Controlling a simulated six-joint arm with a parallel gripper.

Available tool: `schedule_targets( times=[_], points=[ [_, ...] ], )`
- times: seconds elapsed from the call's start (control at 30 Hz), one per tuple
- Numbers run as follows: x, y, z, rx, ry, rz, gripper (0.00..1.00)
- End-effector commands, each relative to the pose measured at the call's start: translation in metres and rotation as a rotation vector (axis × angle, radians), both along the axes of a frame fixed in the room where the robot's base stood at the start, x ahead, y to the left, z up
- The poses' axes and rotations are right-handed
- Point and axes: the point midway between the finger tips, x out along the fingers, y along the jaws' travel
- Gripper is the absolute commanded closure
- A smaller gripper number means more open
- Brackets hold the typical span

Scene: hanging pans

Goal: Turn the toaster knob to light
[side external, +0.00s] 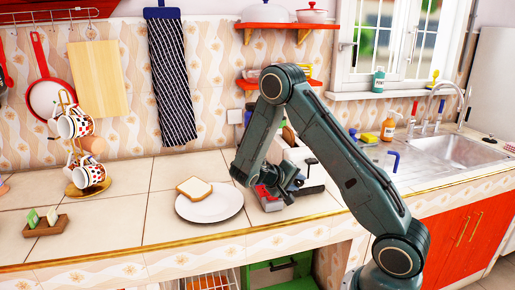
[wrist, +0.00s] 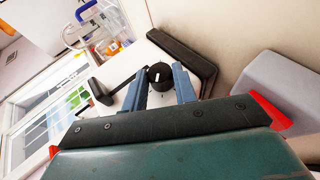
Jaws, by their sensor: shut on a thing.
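The black toaster knob (wrist: 160,76) with a white mark shows in the wrist view. My gripper (wrist: 161,82) has its two blue-grey fingers on either side of the knob and is shut on it. The white toaster body (wrist: 134,62) lies around the knob, with black parts beside it. In the side view, my gripper (side external: 284,184) is at the toaster (side external: 299,155), which is largely hidden behind my arm. The knob cannot be made out there, and no setting labels are readable.
A white plate (side external: 212,208) with a slice of bread (side external: 194,188) lies left of the toaster. A mug rack (side external: 88,175) and a small wooden holder (side external: 46,228) stand farther left. The sink (side external: 445,150) is at the right. Counter tiles between rack and plate are clear.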

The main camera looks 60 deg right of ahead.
Motion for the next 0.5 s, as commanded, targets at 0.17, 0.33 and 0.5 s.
schedule_targets(
  times=[0.17,0.33,0.5],
  points=[
    [0.0003,0.0007,-0.0022,-0.043,0.048,0.000,0.95],
    [0.0002,0.0006,-0.0014,-0.052,0.055,-0.001,0.95],
    [0.0002,0.0006,-0.0013,-0.051,0.053,-0.001,0.95]
  ],
)
